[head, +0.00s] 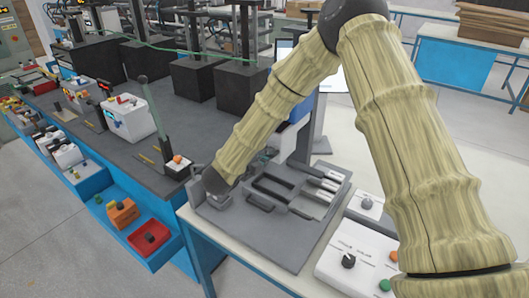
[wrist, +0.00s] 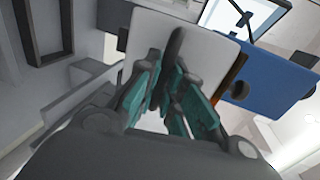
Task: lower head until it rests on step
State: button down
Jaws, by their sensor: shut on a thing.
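My gripper (head: 214,184) is at the left end of a grey fixture plate (head: 282,250) on the white table. In the wrist view its teal fingers (wrist: 170,88) are closed around a dark upright piece (wrist: 176,45), which may be the head. A white panel (wrist: 207,62) is behind it. Grey stepped blocks (wrist: 62,108) show at the left of the wrist view and may include the step. The fingers and my arm hide the underside of the held piece, so I cannot tell whether it touches the step.
A black frame (head: 270,191) and light bars (head: 318,185) lie on the plate. A white control box (head: 350,262) with a knob stands at its right front.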

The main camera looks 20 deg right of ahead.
jog(key=shift+s+f+b, duration=0.1)
jog(key=shift+f+b, duration=0.4)
jog(key=shift+f, duration=0.65)
jog(key=c, duration=1.5)
grip_release()
jog(key=shift+a+r, duration=0.1)
jog(key=v, duration=1.1)
jog(key=shift+s+a, duration=0.25)
jog(key=shift+a, duration=0.1)
